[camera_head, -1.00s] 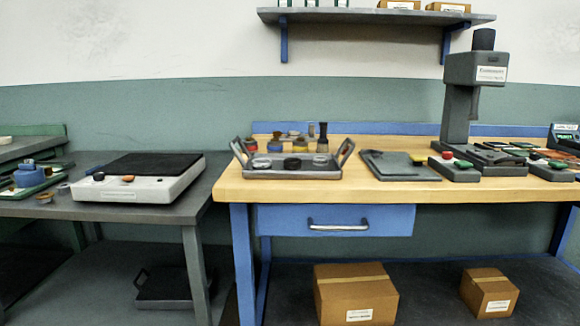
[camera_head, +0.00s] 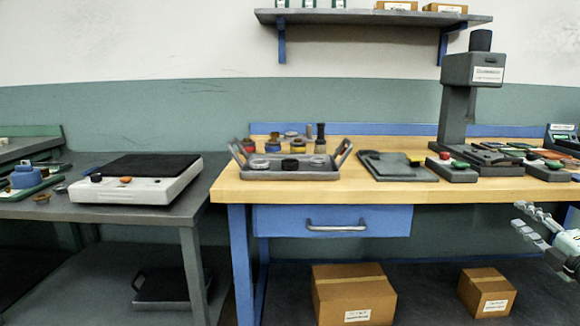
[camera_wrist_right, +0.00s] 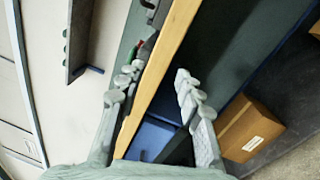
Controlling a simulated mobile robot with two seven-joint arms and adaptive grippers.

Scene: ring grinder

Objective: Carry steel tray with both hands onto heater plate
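The steel tray (camera_head: 290,174) sits on the wooden workbench near its left end, with a raised handle at each side and several small round pieces inside. The heater plate (camera_head: 137,181) is a white unit with a dark flat top on the grey table to the left. My right gripper (camera_head: 528,226) is at the right edge of the head view, in front of the bench and well apart from the tray. Its fingers are spread with nothing between them; the right wrist view shows the open fingers (camera_wrist_right: 155,90) too. My left gripper is in neither view.
A dark flat plate (camera_head: 397,166) lies right of the tray, with a press stand (camera_head: 457,115) beyond it. Jars (camera_head: 297,146) stand behind the tray. A gap separates the grey table (camera_head: 150,212) from the bench (camera_head: 480,188). Cardboard boxes (camera_head: 353,292) are below.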

